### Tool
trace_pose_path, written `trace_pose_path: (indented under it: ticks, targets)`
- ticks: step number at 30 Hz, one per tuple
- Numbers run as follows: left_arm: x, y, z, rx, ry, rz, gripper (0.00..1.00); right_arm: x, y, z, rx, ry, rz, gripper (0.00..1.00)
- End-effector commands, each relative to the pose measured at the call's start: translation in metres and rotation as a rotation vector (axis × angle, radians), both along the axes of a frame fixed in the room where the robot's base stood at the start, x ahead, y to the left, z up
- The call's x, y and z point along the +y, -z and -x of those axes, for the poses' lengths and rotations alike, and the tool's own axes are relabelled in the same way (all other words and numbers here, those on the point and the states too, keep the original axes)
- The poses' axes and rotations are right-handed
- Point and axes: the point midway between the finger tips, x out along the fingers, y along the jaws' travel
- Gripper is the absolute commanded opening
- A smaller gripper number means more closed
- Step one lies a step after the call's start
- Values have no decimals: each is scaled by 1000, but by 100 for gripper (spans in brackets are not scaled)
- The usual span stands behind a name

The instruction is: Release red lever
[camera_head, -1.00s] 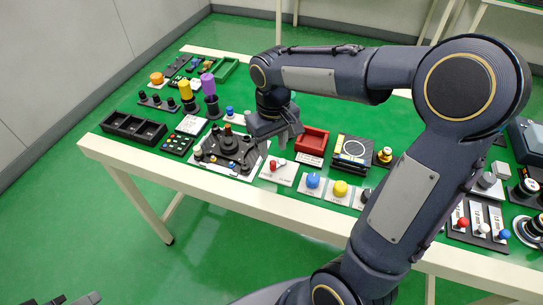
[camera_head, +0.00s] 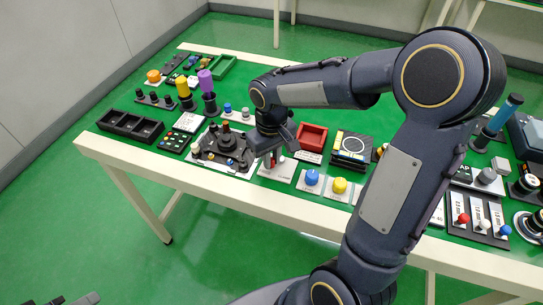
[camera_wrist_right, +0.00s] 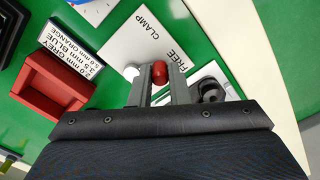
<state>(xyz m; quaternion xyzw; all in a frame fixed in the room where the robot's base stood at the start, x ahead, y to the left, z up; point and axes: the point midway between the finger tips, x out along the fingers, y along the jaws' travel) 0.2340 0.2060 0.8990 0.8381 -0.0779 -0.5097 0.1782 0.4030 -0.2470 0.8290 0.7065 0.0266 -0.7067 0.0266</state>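The red lever shows in the right wrist view as a rounded red knob (camera_wrist_right: 160,72) over a white plate (camera_wrist_right: 147,40) marked CLAMP and FREE. My right gripper (camera_wrist_right: 161,80) has its two grey fingers on either side of the knob, with little or no gap. Whether they press on it cannot be told. In the head view the right gripper (camera_head: 272,158) is down over the lever's plate (camera_head: 280,173) near the table's front edge, and hides most of the lever. Only a small dark part of my left gripper (camera_head: 75,299) shows at the bottom left.
A red tray (camera_head: 312,137) stands behind the lever plate. A black base with dark knobs (camera_head: 224,148) is close on the left. Blue (camera_head: 312,178) and yellow (camera_head: 339,185) knobs are on the right. The green floor in front of the table is clear.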

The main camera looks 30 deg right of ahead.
Motion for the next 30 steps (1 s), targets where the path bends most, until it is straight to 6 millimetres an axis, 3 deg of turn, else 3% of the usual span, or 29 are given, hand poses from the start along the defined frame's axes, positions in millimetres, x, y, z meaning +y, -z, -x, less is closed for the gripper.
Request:
trace_pose_path:
  ticks: [16, 17, 21, 30]
  targets:
    - [0, -1, 0, 0, 0, 0, 36, 1, -1, -4, -2, 107, 0, 0]
    - [0, -1, 0, 0, 0, 0, 36, 1, -1, -4, -2, 107, 0, 17]
    - [0, -1, 0, 0, 0, 0, 36, 1, -1, -4, -1, 106, 0, 36]
    - [0, -2, 0, 0, 0, 0, 36, 1, -1, -4, -1, 105, 0, 38]
